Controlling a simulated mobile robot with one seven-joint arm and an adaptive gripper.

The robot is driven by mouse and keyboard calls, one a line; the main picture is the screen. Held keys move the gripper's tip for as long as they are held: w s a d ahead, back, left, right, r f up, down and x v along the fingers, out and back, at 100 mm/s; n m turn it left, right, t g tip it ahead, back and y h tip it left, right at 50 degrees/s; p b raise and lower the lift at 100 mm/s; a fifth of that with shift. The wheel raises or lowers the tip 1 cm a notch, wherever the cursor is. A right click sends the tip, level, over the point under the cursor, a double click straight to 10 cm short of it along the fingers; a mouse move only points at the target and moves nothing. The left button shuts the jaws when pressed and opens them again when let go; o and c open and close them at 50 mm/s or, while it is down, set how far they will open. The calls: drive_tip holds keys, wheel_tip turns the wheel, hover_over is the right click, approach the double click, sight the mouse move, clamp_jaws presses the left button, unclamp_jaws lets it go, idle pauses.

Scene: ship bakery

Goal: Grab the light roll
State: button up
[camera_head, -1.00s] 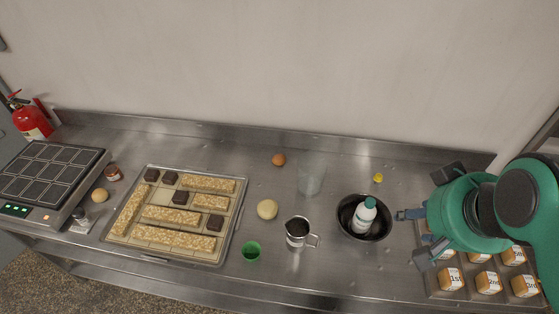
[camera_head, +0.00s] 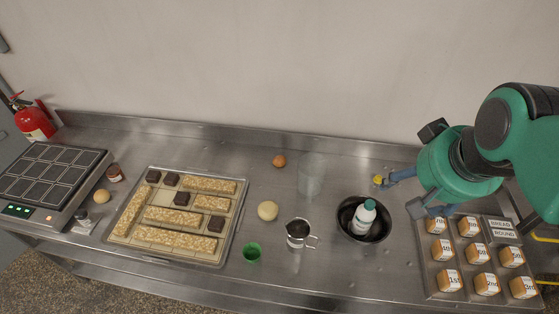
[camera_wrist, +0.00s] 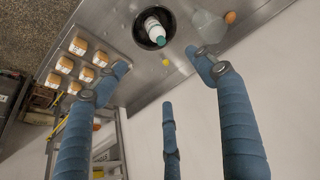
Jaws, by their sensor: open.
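A pale round roll (camera_head: 267,210) lies on the steel counter in the middle of the head view, right of the bar tray. A second, tanner roll (camera_head: 101,196) lies at the left beside the dark-topped device. My gripper (camera_head: 402,196) is open and empty above the right part of the counter, between the black bowl and the tray of labelled breads, well right of the pale roll. In the wrist view my gripper's blue fingers (camera_wrist: 158,66) are spread with nothing between them touching. Neither roll shows in the wrist view.
The bread tray (camera_head: 432,283) is at right. A wall rises behind.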

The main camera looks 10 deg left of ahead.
drive_tip(key=w+a+r+n+g+p, duration=0.1)
drive_tip(key=w+a, duration=0.2)
drive_tip(key=w, duration=0.5)
drive_tip(key=w+a+r+p, duration=0.1)
drive_tip(key=w+a+p, duration=0.15)
drive_tip(key=w, duration=0.45)
drive_tip(key=n+g+p, duration=0.3)
drive_tip(key=g+p, duration=0.1)
drive_tip(key=p, duration=0.2)
hover_over(280, 157)
wheel_tip(280, 157, down, 33)
drive_tip(key=shift+s+a+r, duration=0.1)
drive_tip(key=shift+s, duration=0.05)
drive_tip(key=shift+f+p, duration=0.35)
drive_tip(key=shift+f, duration=3.95)
drive_tip(key=shift+f+p, duration=0.3)
drive_tip(key=shift+f, duration=2.3)
